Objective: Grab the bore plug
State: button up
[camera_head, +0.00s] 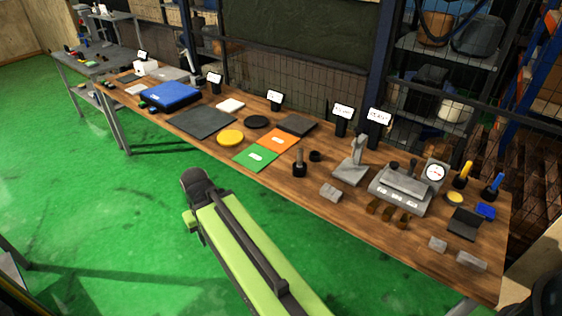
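A wooden workbench (340,205) runs across the view with many small items on it. I cannot tell for sure which one is the bore plug. One candidate is a dark upright piece (299,163) with a thin stem on a wider black base, near the bench middle. Others are a yellow-handled tool (463,175) and a blue-handled tool (493,185), each upright in a black holder at the right end. My green arm reaches up from the bottom edge, in front of the bench. Its fingers do not show.
A green mat (256,158) and an orange mat (278,140) lie left of the stemmed piece. A grey stand (352,170) and a grey fixture with a dial (435,173) stand to its right. Several black sign posts line the back edge. Green floor is open in front.

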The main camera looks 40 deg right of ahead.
aim_at(300, 152)
jog(key=u, duration=0.4)
jog(key=i, duration=1.1)
jog(key=z, duration=0.4)
jog(key=i, duration=1)
jog(key=z, duration=0.45)
jog(key=k, duration=0.75)
jog(key=z, duration=0.25)
jog(key=i, duration=0.8)
jog(key=u, duration=0.05)
